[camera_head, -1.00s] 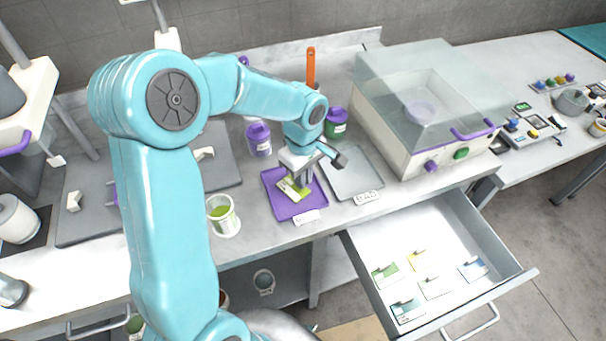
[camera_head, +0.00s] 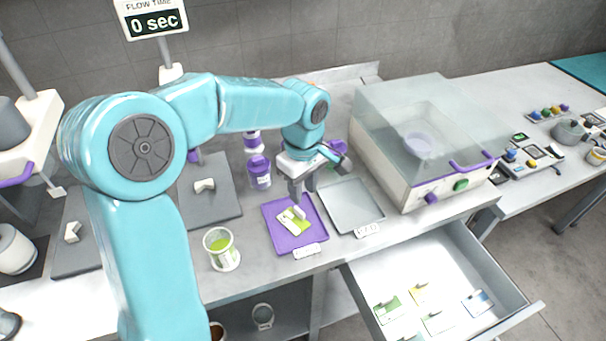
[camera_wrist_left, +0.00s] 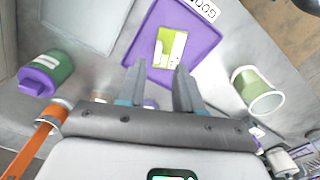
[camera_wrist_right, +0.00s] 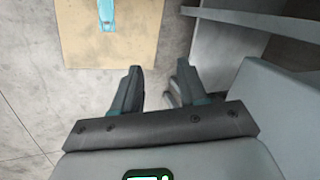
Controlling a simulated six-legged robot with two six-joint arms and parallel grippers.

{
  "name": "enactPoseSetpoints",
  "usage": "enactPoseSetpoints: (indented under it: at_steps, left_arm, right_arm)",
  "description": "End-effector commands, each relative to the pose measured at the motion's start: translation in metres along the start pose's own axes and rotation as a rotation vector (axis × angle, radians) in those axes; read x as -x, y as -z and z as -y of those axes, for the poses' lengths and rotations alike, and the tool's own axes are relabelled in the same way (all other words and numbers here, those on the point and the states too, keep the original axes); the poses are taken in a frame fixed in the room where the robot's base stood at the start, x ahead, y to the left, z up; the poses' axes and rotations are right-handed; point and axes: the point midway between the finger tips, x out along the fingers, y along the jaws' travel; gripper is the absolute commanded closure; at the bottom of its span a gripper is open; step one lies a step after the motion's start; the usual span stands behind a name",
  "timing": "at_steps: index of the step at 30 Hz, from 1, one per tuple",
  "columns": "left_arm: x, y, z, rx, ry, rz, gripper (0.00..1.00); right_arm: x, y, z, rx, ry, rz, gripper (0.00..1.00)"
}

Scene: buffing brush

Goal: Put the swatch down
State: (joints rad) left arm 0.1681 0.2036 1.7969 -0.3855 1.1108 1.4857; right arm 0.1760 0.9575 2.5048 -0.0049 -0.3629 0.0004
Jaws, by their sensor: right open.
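The green and white swatch (camera_head: 293,221) lies on the purple tray (camera_head: 284,243) on the bench. In the left wrist view the swatch (camera_wrist_left: 169,48) rests flat on the purple tray (camera_wrist_left: 200,38), beyond my fingertips. My left gripper (camera_head: 298,200) is just above the swatch. In the left wrist view its fingers (camera_wrist_left: 159,72) stand apart with nothing between them. My right gripper (camera_wrist_right: 158,78) is open and empty, over the floor by a cabinet.
A grey tray (camera_head: 352,204) lies right of the purple one. A cup of green paint (camera_head: 221,250) stands at the left front. An open drawer (camera_head: 455,270) holds several swatches. A clear-lidded machine (camera_head: 425,130) stands behind it.

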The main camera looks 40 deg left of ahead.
Motion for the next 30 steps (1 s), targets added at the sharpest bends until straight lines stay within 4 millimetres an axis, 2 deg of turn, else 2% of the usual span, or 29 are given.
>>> enactPoseSetpoints:
  at_steps: [3, 9, 30]
  left_arm:
    - [0.024, 0.000, -0.001, -0.002, -0.003, -0.001, 0.65]
    - [0.042, 0.000, 0.000, -0.001, 0.000, 0.000, 0.65]
    - [0.043, 0.000, 0.000, -0.001, 0.001, 0.000, 0.65]
  right_arm:
    - [0.001, 0.000, 0.000, 0.000, 0.000, 0.000, 0.57]
    - [0.001, 0.000, 0.000, 0.000, 0.000, 0.000, 0.57]
    - [0.001, 0.000, 0.000, 0.000, 0.000, 0.000, 0.57]
